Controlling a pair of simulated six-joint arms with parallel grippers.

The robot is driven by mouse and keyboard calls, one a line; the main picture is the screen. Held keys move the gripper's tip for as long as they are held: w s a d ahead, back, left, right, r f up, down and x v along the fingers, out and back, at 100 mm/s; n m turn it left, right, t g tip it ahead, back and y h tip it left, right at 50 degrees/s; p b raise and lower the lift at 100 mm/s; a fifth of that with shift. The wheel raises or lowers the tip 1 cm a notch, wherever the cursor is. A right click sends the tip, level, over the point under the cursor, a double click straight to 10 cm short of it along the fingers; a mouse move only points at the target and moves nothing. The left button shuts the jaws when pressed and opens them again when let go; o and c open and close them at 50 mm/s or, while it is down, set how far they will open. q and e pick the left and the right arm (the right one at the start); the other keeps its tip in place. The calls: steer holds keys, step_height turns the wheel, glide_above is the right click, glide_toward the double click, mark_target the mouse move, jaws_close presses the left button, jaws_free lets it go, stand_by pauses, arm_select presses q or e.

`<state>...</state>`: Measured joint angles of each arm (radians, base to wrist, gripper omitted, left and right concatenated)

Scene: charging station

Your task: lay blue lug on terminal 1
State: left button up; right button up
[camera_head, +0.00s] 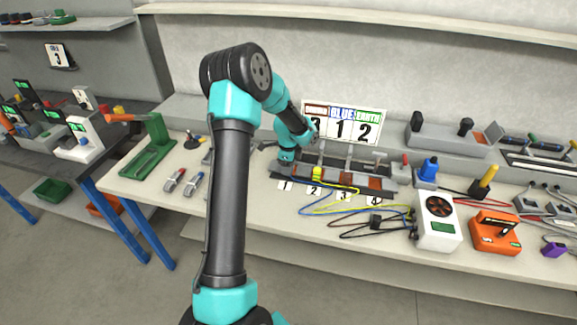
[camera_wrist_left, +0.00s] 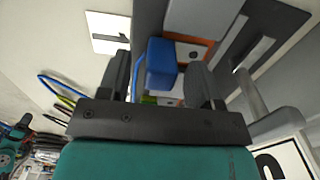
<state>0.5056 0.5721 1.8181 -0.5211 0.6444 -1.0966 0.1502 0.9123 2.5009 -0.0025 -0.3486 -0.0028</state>
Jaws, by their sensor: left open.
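The blue lug (camera_wrist_left: 161,64), with its blue wire, is between the open fingers of my left gripper (camera_wrist_left: 158,78) in the wrist view. It lies at an orange-brown plate (camera_wrist_left: 205,44) of the terminal block. I cannot tell whether it touches the plate. In the head view my left gripper (camera_head: 286,158) is at the left end of the terminal block (camera_head: 383,187), above the card for terminal 1 (camera_head: 286,185), and hides the lug. A yellow-green lug (camera_head: 317,173) sits at terminal 2, behind card 2 (camera_head: 314,191). My right gripper is out of view.
A sign (camera_head: 342,125) behind the block reads blue 1, earth 2, with 3 partly hidden. Loose wires (camera_head: 375,222) lie in front of the block. A white fan box (camera_head: 436,222) and an orange box (camera_head: 494,233) stand to the right. The table front has clear space.

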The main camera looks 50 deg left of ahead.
arm_select(q)
step_height(320, 180, up, 17)
stand_by(0.5)
steer(key=shift+r, duration=0.1)
stand_by(0.7)
